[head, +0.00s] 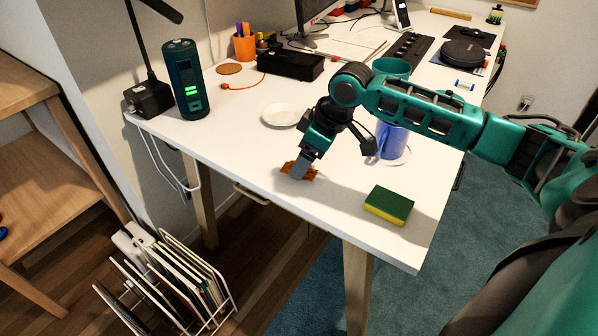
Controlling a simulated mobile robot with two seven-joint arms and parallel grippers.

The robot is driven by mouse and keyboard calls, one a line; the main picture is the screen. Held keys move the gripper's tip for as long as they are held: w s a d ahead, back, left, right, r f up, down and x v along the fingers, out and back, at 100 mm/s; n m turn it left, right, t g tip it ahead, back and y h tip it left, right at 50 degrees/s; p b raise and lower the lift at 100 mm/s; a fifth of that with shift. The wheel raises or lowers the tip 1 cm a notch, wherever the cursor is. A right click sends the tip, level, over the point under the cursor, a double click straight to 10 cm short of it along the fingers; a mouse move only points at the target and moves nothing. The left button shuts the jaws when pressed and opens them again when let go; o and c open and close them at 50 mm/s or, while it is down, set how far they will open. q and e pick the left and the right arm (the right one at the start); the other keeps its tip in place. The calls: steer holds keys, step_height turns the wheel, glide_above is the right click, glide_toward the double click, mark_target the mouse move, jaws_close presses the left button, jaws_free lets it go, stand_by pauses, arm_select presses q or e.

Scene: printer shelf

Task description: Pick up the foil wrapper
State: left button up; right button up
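The foil wrapper (311,172) is a small crumpled orange-brown piece on the white desk, near its front edge. My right gripper (299,168) comes down over it from above, and its grey fingertip covers the wrapper's middle. Orange shows on both sides of the fingertip. The fingers overlap in this view, so I cannot tell whether they are open or shut on the wrapper. My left gripper is not in view.
On the white desk (240,150), a white saucer (281,115) lies behind the wrapper. A blue mug (393,143) stands close to my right arm, and a green-yellow sponge (388,205) lies to the right. A dark green cylinder (186,80) stands at left. The front edge is close.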

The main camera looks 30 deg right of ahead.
steer(key=x, duration=0.3)
steer(key=shift+w+f+b, duration=0.1)
steer(key=shift+f+b, duration=0.1)
steer(key=shift+b, duration=0.15)
steer(key=c, duration=1.1)
steer(key=shift+r, duration=0.2)
